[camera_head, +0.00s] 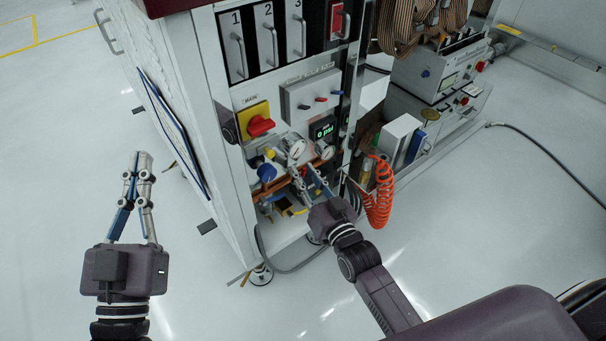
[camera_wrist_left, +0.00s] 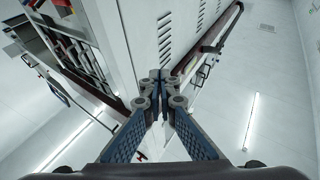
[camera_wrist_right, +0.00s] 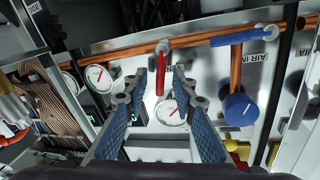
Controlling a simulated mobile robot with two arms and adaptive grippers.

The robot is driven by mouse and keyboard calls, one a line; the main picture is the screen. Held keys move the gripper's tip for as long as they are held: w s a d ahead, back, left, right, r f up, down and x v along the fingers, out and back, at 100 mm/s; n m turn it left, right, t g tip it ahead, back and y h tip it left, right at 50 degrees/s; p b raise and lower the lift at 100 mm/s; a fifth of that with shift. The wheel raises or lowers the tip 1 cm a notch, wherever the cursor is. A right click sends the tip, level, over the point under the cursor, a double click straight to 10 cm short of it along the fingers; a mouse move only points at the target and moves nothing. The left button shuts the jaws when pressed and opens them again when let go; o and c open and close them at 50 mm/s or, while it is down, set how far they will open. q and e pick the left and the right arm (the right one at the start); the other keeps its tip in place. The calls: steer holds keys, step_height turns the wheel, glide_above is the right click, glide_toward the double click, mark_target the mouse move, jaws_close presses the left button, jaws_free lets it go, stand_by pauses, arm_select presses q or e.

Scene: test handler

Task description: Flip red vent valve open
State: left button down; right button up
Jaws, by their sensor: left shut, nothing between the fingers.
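The red vent valve lever (camera_wrist_right: 160,77) shows in the right wrist view, beside a partly hidden "VENT" label. It extends down in the picture from a fitting on the copper pipe (camera_wrist_right: 110,54). My right gripper (camera_wrist_right: 163,88) is open, its two fingers on either side of the lever with gaps visible; contact cannot be made out. In the head view my right gripper (camera_head: 307,172) is at the panel's lower part and hides the lever there. My left gripper (camera_head: 141,160) is shut and empty, away from the panel to the left; its closed tips show in the left wrist view (camera_wrist_left: 158,80).
Near the lever are a blue-handled valve (camera_wrist_right: 244,37), a round blue knob (camera_wrist_right: 240,109) and a gauge (camera_wrist_right: 171,112). The cabinet (camera_head: 185,90) carries a red-and-yellow main switch (camera_head: 258,123). An orange coiled hose (camera_head: 380,195) hangs right of my right gripper. Floor left of the cabinet is clear.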

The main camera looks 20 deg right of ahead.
arm_select(q)
steer(key=shift+s+r+t, duration=0.25)
steer(key=shift+r+t, duration=0.05)
steer(key=shift+r, duration=0.3)
arm_select(e)
steer(key=shift+w, duration=0.35)
jaws_close()
steer(key=n, duration=0.1)
steer(key=a+n+p, duration=0.1)
steer(key=n, duration=0.1)
steer(key=shift+s+t, duration=0.2)
steer(key=shift+t, duration=0.1)
arm_select(q)
step_height(320, 180, down, 6)
steer(key=w+g+y, duration=0.1)
steer(key=g, duration=0.2)
steer(key=shift+w+a+f, duration=0.2)
steer(key=shift+w, duration=0.1)
arm_select(e)
jaws_free()
steer(key=s+d, duration=0.1)
steer(key=s, duration=1.1)
steer(key=shift+d+f, duration=0.25)
steer(key=shift+d, duration=0.1)
steer(key=shift+w+r, duration=0.1)
